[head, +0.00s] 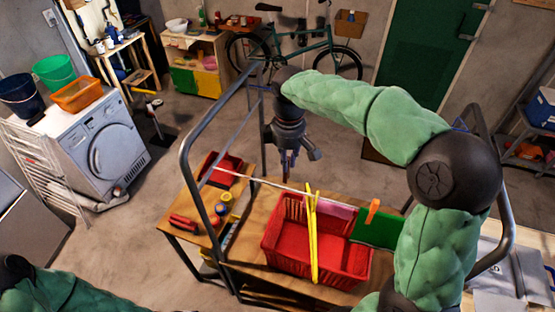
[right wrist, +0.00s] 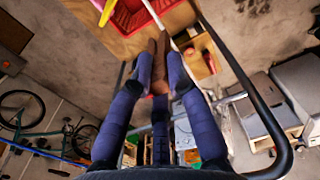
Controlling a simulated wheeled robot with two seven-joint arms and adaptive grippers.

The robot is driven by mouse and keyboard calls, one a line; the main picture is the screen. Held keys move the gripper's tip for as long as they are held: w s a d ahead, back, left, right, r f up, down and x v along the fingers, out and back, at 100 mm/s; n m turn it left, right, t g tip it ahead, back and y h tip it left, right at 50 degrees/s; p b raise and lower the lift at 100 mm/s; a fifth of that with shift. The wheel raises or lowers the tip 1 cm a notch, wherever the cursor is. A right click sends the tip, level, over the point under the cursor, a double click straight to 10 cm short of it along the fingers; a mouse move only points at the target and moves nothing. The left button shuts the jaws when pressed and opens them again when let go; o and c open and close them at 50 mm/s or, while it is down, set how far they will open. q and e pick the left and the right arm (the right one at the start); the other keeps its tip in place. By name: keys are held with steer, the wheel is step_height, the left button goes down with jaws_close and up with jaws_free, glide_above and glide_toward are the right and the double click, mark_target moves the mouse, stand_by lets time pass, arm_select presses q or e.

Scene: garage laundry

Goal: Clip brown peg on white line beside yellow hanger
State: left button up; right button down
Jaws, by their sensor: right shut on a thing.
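My right gripper (head: 288,162) points down above the left part of the white line (head: 270,184). It is shut on the brown peg (right wrist: 158,58), which sticks out beyond the fingertips in the right wrist view. There, the white line (right wrist: 154,15) runs close to the peg's far end; I cannot tell whether they touch. The yellow hanger (head: 312,245) hangs from the line, to the right of the gripper in the head view, over a red crate. It also shows at the top of the wrist view (right wrist: 106,11). My left gripper is out of view; only part of that arm shows.
The red crate (head: 275,242) stands on the wooden table under the line. A green cloth (head: 378,232) hangs at the right with an orange peg (head: 373,210); a pink item (head: 338,209) hangs near the hanger. A dark metal frame (head: 199,190) rises left of the gripper.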

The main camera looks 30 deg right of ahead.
steer(key=s+d+r+p, duration=0.1)
steer(key=s+d+r, duration=0.2)
steer(key=s, duration=0.2)
steer(key=shift+d+r, duration=0.25)
steer(key=shift+f, duration=0.1)
steer(key=shift+f+b, duration=3.65)
steer(key=shift+f, duration=1.9)
steer(key=c, duration=1.1)
jaws_free()
steer(key=shift+r, duration=0.1)
steer(key=shift+c, duration=0.2)
step_height(320, 180, up, 12)
